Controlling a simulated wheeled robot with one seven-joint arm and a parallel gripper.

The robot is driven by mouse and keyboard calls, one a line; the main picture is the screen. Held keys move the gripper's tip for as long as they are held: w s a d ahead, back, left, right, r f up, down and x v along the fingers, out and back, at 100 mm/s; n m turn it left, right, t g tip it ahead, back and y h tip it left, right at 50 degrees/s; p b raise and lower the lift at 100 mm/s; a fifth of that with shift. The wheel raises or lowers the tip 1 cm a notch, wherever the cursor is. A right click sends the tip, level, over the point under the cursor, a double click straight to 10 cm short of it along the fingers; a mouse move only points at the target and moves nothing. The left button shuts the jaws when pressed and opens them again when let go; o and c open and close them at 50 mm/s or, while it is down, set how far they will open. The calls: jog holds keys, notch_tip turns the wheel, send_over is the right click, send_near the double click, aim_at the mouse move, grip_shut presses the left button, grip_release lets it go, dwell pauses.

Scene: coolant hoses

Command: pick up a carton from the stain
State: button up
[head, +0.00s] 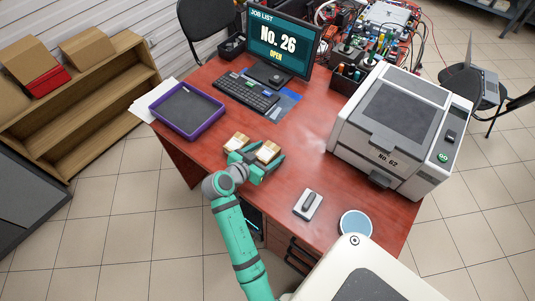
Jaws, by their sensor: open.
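Two small cartons, tan and white, are on the reddish-brown desk (300,128) in front of the keyboard. The left carton (237,140) is just beyond the left side of my gripper. The right carton (267,151) is at the gripper's right side, partly hidden by it. My teal gripper (256,160) is open and low over the desk's left front part, very close to both cartons. I cannot tell whether it touches either one. No stain can be made out; the gripper and cartons hide the surface there.
A purple-rimmed tray (216,113) lies left of the cartons, and a keyboard (247,91) behind them. A large printer (395,130) stands at the right. A grey-and-white device (308,204) and a round blue-topped object (356,224) are near the front. The desk's middle is clear.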

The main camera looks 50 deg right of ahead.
jog(key=c, duration=1.2)
jog(key=shift+r, duration=0.1)
